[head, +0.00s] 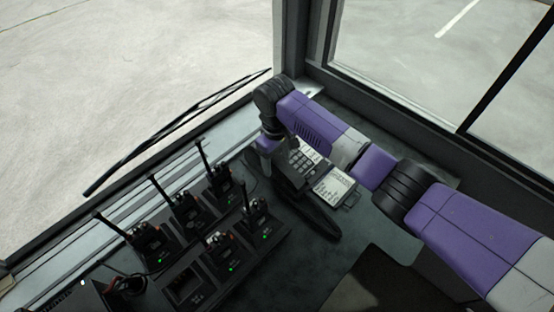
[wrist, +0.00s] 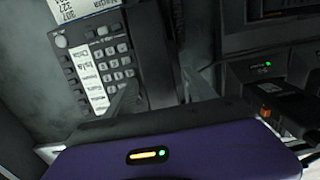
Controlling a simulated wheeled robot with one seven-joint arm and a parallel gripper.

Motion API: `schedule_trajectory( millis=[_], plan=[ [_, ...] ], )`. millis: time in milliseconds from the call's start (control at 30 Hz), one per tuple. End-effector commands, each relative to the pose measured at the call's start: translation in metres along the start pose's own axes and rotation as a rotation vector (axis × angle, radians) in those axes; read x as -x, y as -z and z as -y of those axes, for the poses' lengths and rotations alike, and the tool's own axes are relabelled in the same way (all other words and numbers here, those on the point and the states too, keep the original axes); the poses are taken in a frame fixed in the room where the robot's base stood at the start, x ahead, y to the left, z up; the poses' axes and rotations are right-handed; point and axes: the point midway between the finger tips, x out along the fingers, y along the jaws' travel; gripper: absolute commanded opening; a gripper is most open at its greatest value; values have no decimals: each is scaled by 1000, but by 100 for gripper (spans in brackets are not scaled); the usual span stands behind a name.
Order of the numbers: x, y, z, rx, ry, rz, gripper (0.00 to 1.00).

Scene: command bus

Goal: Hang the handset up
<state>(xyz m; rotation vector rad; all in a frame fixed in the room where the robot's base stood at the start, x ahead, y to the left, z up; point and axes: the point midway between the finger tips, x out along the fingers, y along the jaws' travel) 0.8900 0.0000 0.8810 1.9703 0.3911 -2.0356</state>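The desk phone (head: 305,158) sits on the dashboard with its keypad and white label card showing. A dark elongated shape, which looks like the handset (head: 318,216), lies on the dash at the phone's near side. In the head view my arm hides part of the phone.
Several handheld radios with green lights stand in a charger rack (head: 190,290) left of the phone. Their upright antennas are obstacles. The windshield frame (head: 282,40) rises behind the phone. A patch of dash (head: 320,265) in front is clear.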

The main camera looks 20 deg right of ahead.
Motion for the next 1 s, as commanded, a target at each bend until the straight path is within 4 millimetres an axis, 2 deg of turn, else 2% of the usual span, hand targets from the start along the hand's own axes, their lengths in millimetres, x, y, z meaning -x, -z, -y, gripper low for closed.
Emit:
schedule_trajectory(
  millis=[267,367,700,833,1000],
  plan=[
    [2,0,0,0,0,-1,63],
    [11,1,0,0,0,-2,63],
    [63,1,0,1,-1,-2,63],
    [74,0,0,0,0,-1,63],
    [78,0,0,0,0,0,63]
  ],
)
